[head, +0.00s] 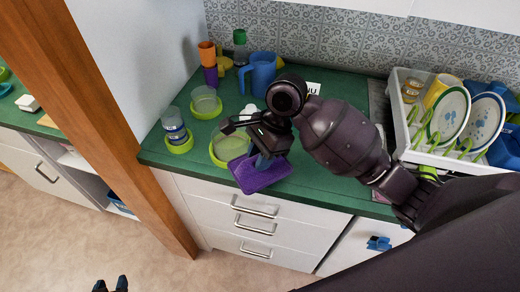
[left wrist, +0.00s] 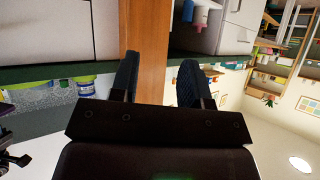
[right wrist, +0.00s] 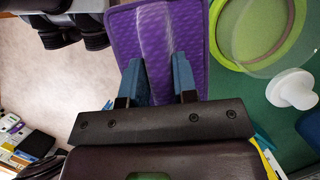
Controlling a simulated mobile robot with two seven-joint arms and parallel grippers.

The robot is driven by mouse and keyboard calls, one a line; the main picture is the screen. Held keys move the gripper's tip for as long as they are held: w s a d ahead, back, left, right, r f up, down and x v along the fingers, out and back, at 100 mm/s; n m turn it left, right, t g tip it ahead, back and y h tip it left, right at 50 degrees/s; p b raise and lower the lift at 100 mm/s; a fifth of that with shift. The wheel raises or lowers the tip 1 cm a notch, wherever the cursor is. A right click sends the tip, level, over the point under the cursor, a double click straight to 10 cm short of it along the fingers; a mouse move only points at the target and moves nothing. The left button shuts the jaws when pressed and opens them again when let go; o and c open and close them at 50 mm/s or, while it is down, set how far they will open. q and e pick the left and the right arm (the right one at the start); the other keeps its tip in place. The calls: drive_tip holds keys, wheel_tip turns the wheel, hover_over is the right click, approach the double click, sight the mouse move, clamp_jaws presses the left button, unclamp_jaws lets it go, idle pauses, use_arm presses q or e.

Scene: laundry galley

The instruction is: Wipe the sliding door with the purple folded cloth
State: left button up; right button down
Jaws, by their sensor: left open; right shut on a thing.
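The purple folded cloth (head: 262,176) is in my right gripper (head: 262,158), held over the front edge of the green counter. In the right wrist view the cloth (right wrist: 158,30) is a flat quilted pad spread beyond the blue fingertips (right wrist: 158,78). My left gripper (head: 111,286) is low at the bottom left of the head view, open and empty, above the floor. In the left wrist view its fingers (left wrist: 158,78) stand apart with a brown wooden post between them in the picture. I cannot tell for sure which surface is the sliding door.
A wooden post (head: 110,120) and pale panel (head: 145,60) stand left of the counter (head: 160,148). A dish rack (head: 400,115) stands right. Floor is clear at lower left.

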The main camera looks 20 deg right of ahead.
idle(0.4)
drive_tip(key=shift+r+p, duration=0.4)
drive_tip(key=shift+p, duration=2.15)
drive_tip(key=shift+f+p, duration=0.3)
drive_tip(key=shift+p, duration=0.2)
use_arm(q)
drive_tip(key=shift+g, duration=0.3)
drive_tip(key=r, duration=0.1)
drive_tip(key=s+r, duration=0.1)
drive_tip(key=r, duration=0.1)
drive_tip(key=shift+s+a+r, duration=0.2)
drive_tip(key=shift+s+r, duration=0.15)
drive_tip(key=shift+r, duration=0.05)
drive_tip(key=shift+w+r, duration=0.1)
